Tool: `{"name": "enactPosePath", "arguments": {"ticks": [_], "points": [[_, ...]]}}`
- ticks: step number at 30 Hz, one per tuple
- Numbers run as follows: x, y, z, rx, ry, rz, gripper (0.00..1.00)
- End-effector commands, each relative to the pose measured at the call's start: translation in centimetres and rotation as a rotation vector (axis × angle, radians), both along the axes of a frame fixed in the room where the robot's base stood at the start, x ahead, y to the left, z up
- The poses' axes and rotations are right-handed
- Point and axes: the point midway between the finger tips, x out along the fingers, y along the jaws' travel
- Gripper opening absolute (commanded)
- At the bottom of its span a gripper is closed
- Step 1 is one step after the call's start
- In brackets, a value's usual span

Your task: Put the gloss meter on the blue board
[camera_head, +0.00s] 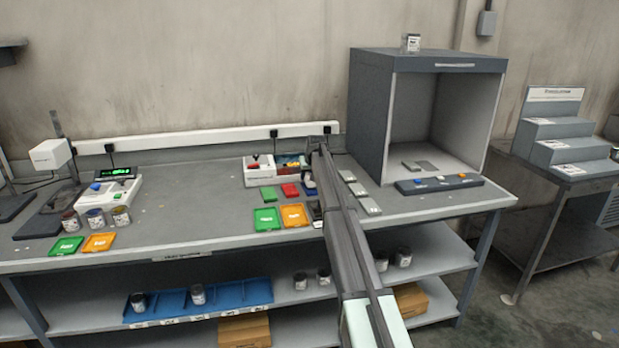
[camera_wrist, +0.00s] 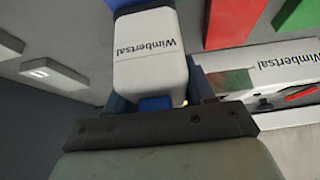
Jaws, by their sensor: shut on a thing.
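The gloss meter (camera_wrist: 148,55), a white rounded block marked "Wimbertsal" with a small blue part at its lower end, fills the middle of the wrist view. My gripper (camera_wrist: 158,100) is shut on it, with a jaw at each side. The blue board (camera_head: 309,191) shows as a small patch beside my arm in the head view, with the meter (camera_head: 309,181) at its back edge. In the wrist view, blue (camera_wrist: 125,4) shows at the meter's far end. I cannot tell whether the meter touches the board. My arm hides part of this area.
Grey blocks (camera_head: 358,188) and an open booth (camera_head: 428,120) are to the right.

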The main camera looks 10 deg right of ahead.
Motion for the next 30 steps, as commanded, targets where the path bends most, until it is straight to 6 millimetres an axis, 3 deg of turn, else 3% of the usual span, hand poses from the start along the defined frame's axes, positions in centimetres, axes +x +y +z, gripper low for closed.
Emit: {"name": "enactPosePath", "arguments": {"ticks": [3, 14, 15, 23, 30], "points": [[-0.01, 0.0, -0.86, 0.0, -0.001, 0.0, 0.06], [0.0, 0.0, -1.09, 0.0, -0.001, 0.0, 0.06], [-0.02, 0.0, -1.18, 0.0, 0.001, 0.0, 0.55], [0.0, 0.0, -1.14, 0.0, 0.001, 0.0, 0.79], [-0.01, 0.0, -1.05, 0.0, 0.0, 0.0, 0.79]]}}
